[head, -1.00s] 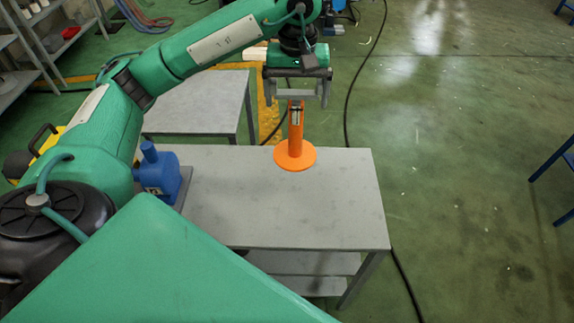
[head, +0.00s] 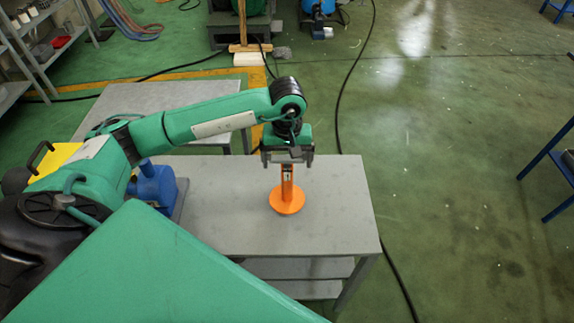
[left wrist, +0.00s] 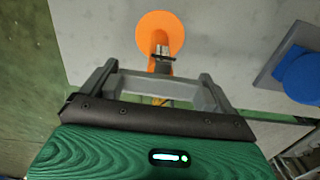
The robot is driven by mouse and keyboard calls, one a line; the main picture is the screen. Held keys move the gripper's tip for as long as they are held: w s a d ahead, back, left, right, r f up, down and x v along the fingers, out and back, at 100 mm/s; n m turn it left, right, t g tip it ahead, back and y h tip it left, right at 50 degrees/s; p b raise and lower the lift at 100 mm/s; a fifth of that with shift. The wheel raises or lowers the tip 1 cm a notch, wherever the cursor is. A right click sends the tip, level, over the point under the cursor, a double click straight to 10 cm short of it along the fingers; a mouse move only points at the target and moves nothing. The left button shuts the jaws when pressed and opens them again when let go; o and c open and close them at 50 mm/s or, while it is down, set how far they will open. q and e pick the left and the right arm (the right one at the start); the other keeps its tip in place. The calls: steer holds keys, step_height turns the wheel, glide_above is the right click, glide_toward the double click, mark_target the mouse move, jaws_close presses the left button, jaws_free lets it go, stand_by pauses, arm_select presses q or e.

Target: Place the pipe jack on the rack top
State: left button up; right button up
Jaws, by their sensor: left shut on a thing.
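The orange pipe jack (head: 287,202) has a round flat base and an upright stem. In the head view its base is over the middle-right of the grey rack top (head: 335,225); I cannot tell whether it touches it. My left gripper (head: 288,163) is above the jack and shut on its upper stem, pointing down. In the left wrist view the orange base (left wrist: 160,30) lies beyond the gripper (left wrist: 160,88), over the grey surface. The gripper hides the jack's top. My right gripper is not in view.
A blue device (head: 154,187) stands at the rack's left end. Another grey table (head: 150,105) is behind. A black cable (head: 340,120) runs along the green floor at the right. The rack top's front part is clear.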

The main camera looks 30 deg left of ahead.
mark_target(287, 168)
arm_select(q)
step_height(287, 168, down, 3)
steer(key=shift+f+p, duration=0.2)
steer(key=shift+p, duration=0.4)
steer(key=shift+f, duration=0.2)
steer(key=shift+f+b, duration=0.15)
steer(key=shift+b, duration=0.15)
steer(key=o, duration=1.7)
steer(key=shift+o, duration=0.2)
